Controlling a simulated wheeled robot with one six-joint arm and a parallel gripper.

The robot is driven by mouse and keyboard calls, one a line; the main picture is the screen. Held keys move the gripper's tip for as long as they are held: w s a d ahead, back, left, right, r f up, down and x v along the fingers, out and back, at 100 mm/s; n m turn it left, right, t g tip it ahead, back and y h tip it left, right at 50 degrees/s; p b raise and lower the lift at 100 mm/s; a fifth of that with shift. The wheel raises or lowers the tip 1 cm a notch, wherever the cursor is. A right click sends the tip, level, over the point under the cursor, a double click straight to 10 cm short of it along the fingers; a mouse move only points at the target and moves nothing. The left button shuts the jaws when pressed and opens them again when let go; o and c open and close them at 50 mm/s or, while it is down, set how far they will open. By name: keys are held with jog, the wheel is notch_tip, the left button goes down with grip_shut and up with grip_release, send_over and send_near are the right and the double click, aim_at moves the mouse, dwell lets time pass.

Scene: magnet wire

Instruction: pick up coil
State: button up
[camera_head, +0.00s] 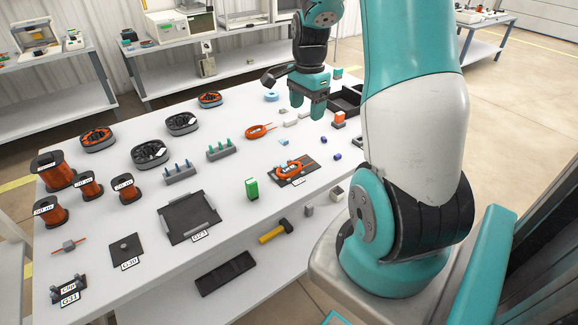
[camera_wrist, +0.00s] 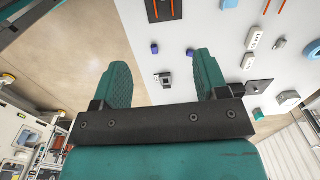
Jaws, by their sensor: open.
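An orange oval coil (camera_head: 261,131) lies flat on the white table near its middle. A second orange coil (camera_head: 289,168) lies on a dark labelled plate (camera_head: 313,166) nearer the front edge. My gripper (camera_head: 309,112) points down over the far right part of the table, to the right of and beyond both coils, with nothing between its fingers. In the wrist view my gripper (camera_wrist: 161,60) has its two teal fingers wide apart. Orange strips on a dark plate (camera_wrist: 164,14) show at the top edge there; the rest is cut off.
Several dark-framed coils and copper spools (camera_head: 52,170) stand on the left. A black tray (camera_head: 345,101) and an orange-white block (camera_head: 339,119) are close to my gripper.

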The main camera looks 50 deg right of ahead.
send_over(303, 165)
jog(key=shift+m, duration=0.3)
jog(key=f, duration=1.1)
jog(key=shift+s+d+f, duration=0.25)
jog(key=shift+d, duration=0.1)
jog(key=shift+w+a+f, duration=0.1)
jog(key=shift+w+f, duration=0.1)
jog(key=shift+f, duration=1.35)
jog(key=shift+w+f, duration=0.2)
jog(key=shift+f, duration=1.3)
jog(key=shift+c, duration=0.2)
jog(key=c, duration=1)
